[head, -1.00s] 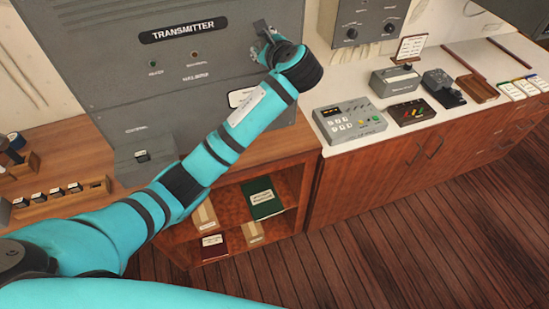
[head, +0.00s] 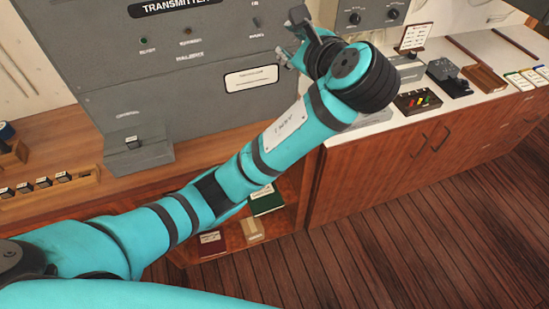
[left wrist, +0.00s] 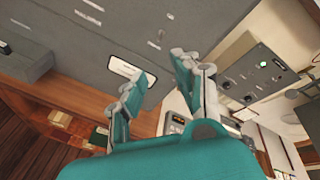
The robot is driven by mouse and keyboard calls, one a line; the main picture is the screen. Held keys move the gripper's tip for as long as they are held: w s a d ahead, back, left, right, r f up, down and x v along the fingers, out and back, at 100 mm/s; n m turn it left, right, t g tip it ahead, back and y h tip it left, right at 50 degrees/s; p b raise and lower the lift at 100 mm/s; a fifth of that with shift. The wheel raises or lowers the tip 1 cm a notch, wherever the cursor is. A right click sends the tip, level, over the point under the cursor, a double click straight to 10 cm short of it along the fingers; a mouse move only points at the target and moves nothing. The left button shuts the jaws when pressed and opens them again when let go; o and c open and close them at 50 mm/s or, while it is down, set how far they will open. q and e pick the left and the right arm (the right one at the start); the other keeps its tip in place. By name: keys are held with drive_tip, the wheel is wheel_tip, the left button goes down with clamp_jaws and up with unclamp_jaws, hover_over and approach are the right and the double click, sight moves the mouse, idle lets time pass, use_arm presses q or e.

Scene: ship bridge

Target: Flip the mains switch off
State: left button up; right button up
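The grey transmitter cabinet (head: 90,70) stands at the back left. A small toggle with a label above and below it, which looks like the mains switch (head: 256,22), is on its front panel near the top. Its lever is too small to tell which way it points. In the left wrist view a small switch (left wrist: 159,36) shows beyond the fingertips. My left gripper (head: 290,38) is to the right of the switch, apart from it, near the cabinet's right edge. Its fingers are spread and empty, as the left wrist view (left wrist: 152,68) shows. My right gripper is out of view.
Two small lamps, one greenish (head: 143,40) and one brown (head: 187,30), are on the panel and look dull. A white label plate (head: 250,79) is below the switch. A white counter (head: 370,122) with several devices is at right. A wooden shelf with books is below my arm.

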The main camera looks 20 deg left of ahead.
use_arm(q)
drive_tip(key=a+f+n+g+h+b, duration=0.2)
drive_tip(key=f, duration=1.6)
drive_tip(key=w+a+f+n+g+h+b, duration=0.1)
drive_tip(key=f+n+g+h, duration=0.1)
drive_tip(key=f, duration=1.6)
drive_tip(key=shift+a+b, duration=0.4)
drive_tip(key=s+a+f+n+g+h+b, duration=0.15)
drive_tip(key=s+f, duration=0.35)
drive_tip(key=f, duration=0.6)
drive_tip(key=s+a+f+n+g+h, duration=0.15)
drive_tip(key=s+f, duration=0.35)
drive_tip(key=f, duration=0.6)
drive_tip(key=s+a+f+n+g+b, duration=0.15)
drive_tip(key=s+f, duration=0.45)
drive_tip(key=f, duration=0.6)
drive_tip(key=s+a+f+n, duration=0.2)
drive_tip(key=s+f, duration=0.3)
drive_tip(key=s, duration=0.5)
drive_tip(key=s+a+f+n+g+b, duration=0.1)
drive_tip(key=s+f+n, duration=0.3)
drive_tip(key=s, duration=0.7)
drive_tip(key=s+a+f+n+g+h, duration=0.1)
drive_tip(key=s+a+f+n, duration=0.2)
drive_tip(key=s+f, duration=0.4)
drive_tip(key=s, duration=0.3)
drive_tip(key=shift+s+a+f, duration=0.15)
drive_tip(key=shift+s+f, duration=0.05)
drive_tip(key=shift+s, duration=0.15)
